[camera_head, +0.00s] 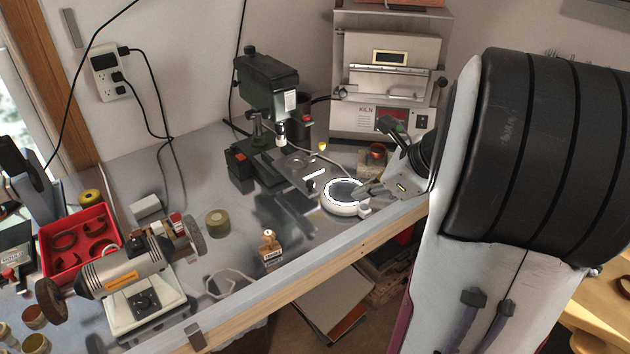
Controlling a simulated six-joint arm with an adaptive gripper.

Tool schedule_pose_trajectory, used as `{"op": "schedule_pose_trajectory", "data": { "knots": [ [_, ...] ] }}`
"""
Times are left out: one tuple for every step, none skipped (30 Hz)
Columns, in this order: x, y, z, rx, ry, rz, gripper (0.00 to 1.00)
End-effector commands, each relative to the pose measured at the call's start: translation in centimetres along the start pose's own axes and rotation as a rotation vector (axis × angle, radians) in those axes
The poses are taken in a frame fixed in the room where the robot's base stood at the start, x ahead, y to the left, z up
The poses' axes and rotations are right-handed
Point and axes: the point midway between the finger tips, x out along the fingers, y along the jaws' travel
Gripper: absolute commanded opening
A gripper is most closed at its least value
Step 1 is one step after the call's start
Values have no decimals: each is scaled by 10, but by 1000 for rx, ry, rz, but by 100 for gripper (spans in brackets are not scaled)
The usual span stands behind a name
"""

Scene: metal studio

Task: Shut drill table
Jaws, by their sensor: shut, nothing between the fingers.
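The small drill press (266,84) stands at the back of the bench, with a dark green head, a column and a chuck above its base. Its drill table (308,170) looks like a flat grey metal plate to the right of the column, below the chuck. I cannot tell exactly how far out it sits. My gripper (367,189) is at the right, low over the white round ring, to the right of the drill table and apart from it. It is shut and empty. My arm hides the bench's right end.
A white ring-shaped device (343,207) lies between the drill table and the bench's front edge. A kiln (386,90) stands behind. A small labelled bottle (270,250), a bench grinder (125,275) and a red tray (48,272) are to the left. Bare bench shows between them.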

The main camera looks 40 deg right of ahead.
Motion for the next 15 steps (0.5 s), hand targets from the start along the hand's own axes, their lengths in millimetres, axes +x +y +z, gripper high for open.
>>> {"op": "schedule_pose_trajectory", "data": {
  "knots": [
    [-2, -5, 6, 56, -17, -14, 0],
    [-3, -8, 10, 92, -28, -21, 0],
    [-3, -11, 13, 137, -39, -28, 0],
    [-4, -13, 15, 169, -47, -32, 0],
    [-4, -14, 17, 198, -53, -34, 0],
    [-4, -14, 18, 231, -58, -35, 0],
    [-4, -14, 19, 253, -61, -35, 0],
    [-4, -14, 19, 272, -63, -35, 0],
    [-4, -14, 19, 290, -63, -34, 0],
    [-4, -14, 19, 302, -63, -34, 0],
    [-4, -14, 19, 311, -63, -33, 0],
    [-4, -14, 19, 320, -63, -33, 0],
    [-4, -14, 19, 325, -63, -33, 0],
    [-4, -14, 19, 328, -63, -33, 0],
    [-4, -14, 19, 329, -63, -32, 0]
  ]
}}
